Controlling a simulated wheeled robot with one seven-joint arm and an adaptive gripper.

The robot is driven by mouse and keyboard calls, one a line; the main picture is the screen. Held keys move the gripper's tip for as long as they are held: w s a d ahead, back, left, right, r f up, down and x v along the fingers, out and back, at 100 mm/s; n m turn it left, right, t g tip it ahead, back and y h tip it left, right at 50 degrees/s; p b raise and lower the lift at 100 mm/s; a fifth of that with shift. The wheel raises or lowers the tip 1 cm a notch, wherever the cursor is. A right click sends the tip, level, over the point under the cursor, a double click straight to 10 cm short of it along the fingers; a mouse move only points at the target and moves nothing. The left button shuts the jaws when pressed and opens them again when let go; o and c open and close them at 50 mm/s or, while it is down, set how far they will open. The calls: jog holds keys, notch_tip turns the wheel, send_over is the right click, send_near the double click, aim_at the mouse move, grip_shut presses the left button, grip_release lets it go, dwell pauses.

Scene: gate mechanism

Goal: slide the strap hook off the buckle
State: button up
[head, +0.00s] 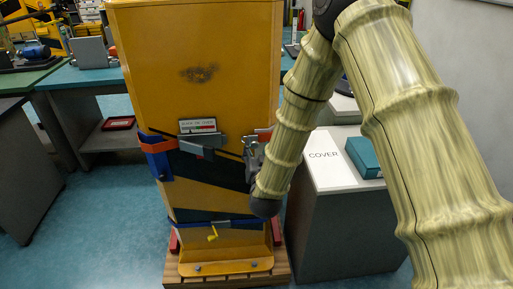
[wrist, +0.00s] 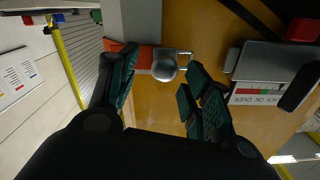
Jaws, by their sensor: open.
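An orange strap end (wrist: 143,57) lies against the yellow cabinet in the wrist view. A round grey knob (wrist: 165,70) sits at its end, beside a small bright metal loop (wrist: 183,60). I cannot tell which of these metal parts is the hook and which the buckle. My gripper (wrist: 160,80) is open, with one dark ribbed finger on each side of the knob. It appears empty. In the head view, my gripper (head: 255,152) is at the cabinet's right front edge, partly hidden by my arm. The strap shows there as an orange band (head: 160,145) at the left edge.
The yellow cabinet (head: 215,105) stands on a wooden pallet (head: 225,280). A grey latch with a label plate (wrist: 262,82) is close right of my fingers. A blue lower strap (head: 195,223) crosses the cabinet. A grey stand with a "COVER" sheet (head: 323,165) is at right.

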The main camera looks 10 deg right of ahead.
jog(key=s, duration=1)
jog(key=shift+s, duration=0.1)
jog(key=s+d+f+n+g, duration=0.1)
jog(key=s+d+f+g, duration=0.2)
jog(key=f, duration=0.5)
jog(key=s+d+f+g, duration=0.2)
jog(key=s+f+g, duration=0.1)
jog(key=s+f, duration=0.4)
jog(key=s+d+f+n+g, duration=0.1)
jog(key=s+d+f+g, duration=0.15)
jog(key=f, duration=0.65)
jog(key=s+d+f+g, duration=0.2)
jog(key=s+f+g, duration=0.1)
jog(key=s, duration=0.5)
jog(key=s+d+f+g, duration=0.3)
jog(key=s+f, duration=0.2)
jog(key=s, duration=0.4)
jog(key=s+d+f+g, duration=0.2)
jog(key=s+f+g, duration=0.1)
jog(key=s, duration=0.6)
jog(key=shift+d+f+n, duration=0.3)
jog(key=shift+d+f, duration=0.05)
jog(key=shift+f, duration=0.4)
jog(key=shift+g, duration=0.25)
